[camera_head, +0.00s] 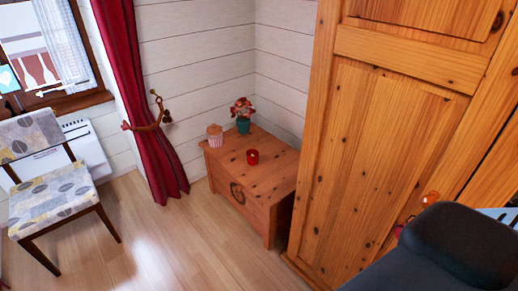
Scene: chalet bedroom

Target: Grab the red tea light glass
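The red tea light glass (252,157) is a small red cup. It stands upright on the top of a low wooden chest (268,176) in the corner of the room, near the middle of the head view. Nothing touches it and it is in plain sight. Neither of my grippers shows in the view. A dark rounded part at the bottom right looks like part of my own body.
A tall wooden wardrobe (390,150) is close on the right. A chair (54,195) stands at the left. Bare floor (185,235) lies before the chest.

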